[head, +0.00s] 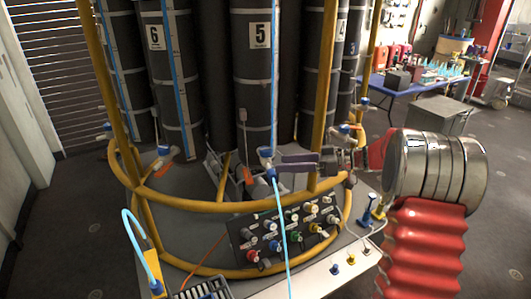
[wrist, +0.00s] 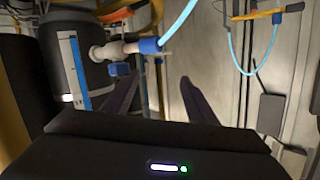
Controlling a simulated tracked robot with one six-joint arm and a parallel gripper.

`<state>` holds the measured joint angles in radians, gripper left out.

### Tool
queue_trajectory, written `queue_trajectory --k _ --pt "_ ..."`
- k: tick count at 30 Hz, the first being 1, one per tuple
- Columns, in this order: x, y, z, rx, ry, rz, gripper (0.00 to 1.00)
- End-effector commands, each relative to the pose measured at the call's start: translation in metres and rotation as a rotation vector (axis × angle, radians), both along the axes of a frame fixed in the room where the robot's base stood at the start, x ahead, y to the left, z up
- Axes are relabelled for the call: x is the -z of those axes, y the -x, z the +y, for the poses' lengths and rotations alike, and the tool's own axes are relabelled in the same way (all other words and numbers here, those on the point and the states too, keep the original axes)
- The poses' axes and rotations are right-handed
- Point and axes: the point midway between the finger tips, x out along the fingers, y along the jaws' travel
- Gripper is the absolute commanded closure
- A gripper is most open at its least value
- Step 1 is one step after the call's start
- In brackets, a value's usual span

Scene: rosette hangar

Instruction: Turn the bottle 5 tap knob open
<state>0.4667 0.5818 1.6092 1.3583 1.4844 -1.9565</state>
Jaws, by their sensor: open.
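Bottle 5 (head: 255,90) is a tall dark cylinder with a "5" label, standing in the rosette behind the yellow rail. Its tap (head: 267,155) is a white fitting with blue parts at the bottle's foot, with a light blue hose hanging from it. In the wrist view, the white tap body (wrist: 108,51) runs out from a dark bottle, with a blue knob (wrist: 120,69) below it and a blue hose collar (wrist: 149,46). My gripper (head: 284,162) comes from the right, close to the tap. In the wrist view, my gripper (wrist: 157,82) is open and empty, its left finger just below the knob.
The yellow rail (head: 215,206) circles the bottles, and a yellow post (head: 325,90) stands just right of bottle 5. A panel with coloured knobs (head: 285,232) sits below my gripper. A blue table (head: 405,88) with bottles stands back right.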

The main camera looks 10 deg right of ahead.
Motion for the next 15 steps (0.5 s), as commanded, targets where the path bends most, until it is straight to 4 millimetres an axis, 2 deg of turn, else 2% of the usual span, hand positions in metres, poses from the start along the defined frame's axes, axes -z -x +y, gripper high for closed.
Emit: queue_trajectory --k 3,9,15 --pt "0.011 -0.02 -0.025 0.028 -0.043 -0.104 0.47" --pt "0.023 -0.041 -0.058 0.077 -0.084 -0.256 0.47" --pt "0.026 -0.047 -0.069 0.096 -0.092 -0.308 0.47"
